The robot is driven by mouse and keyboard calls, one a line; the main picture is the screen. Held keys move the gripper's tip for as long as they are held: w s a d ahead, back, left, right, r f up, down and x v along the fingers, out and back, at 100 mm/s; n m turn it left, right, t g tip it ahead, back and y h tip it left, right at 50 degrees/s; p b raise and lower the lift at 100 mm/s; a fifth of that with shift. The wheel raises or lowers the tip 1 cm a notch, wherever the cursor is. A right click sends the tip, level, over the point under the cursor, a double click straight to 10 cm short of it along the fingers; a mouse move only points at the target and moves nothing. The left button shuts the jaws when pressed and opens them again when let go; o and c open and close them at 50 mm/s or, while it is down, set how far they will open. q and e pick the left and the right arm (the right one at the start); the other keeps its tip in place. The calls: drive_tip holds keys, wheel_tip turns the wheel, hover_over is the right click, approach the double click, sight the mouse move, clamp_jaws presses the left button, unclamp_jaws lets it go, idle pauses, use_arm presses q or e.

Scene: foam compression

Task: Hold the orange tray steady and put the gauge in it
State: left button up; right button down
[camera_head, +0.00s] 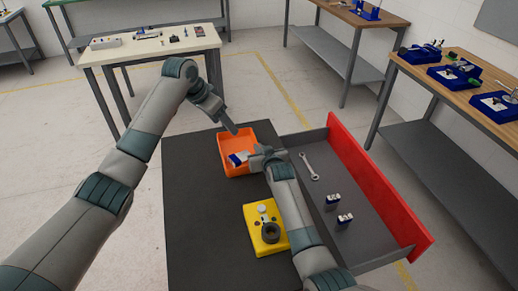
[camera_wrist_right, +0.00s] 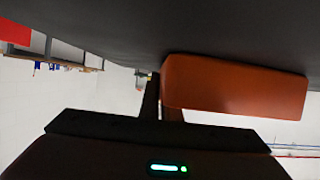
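The orange tray (camera_head: 226,144) sits on the dark tabletop at its far side; its wall shows large in the right wrist view (camera_wrist_right: 235,87). A small blue and white block-like item (camera_head: 238,158) lies in it; I cannot tell if this is the gauge. My right gripper (camera_head: 258,157) is at the tray's right wall. In the right wrist view its fingers (camera_wrist_right: 161,108) are close together, one partly hidden behind the tray wall, so it appears shut on it. My left gripper (camera_head: 231,127) points down over the tray's far side; its fingers are too small to read.
A yellow block (camera_head: 255,243) with a dark round ring stands on the near tabletop. On the right, an open drawer with a red front (camera_head: 375,185) holds a wrench (camera_head: 309,166) and two blue and white items (camera_head: 344,220). Benches stand farther back.

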idle(0.4)
drive_tip(key=c, duration=1.9)
unclamp_jaws()
drive_tip(key=shift+s, duration=0.1)
drive_tip(key=v, duration=1.1)
drive_tip(key=shift+s+d+r, duration=0.1)
drive_tip(key=shift+s+r, duration=0.05)
drive_tip(key=shift+s, duration=0.15)
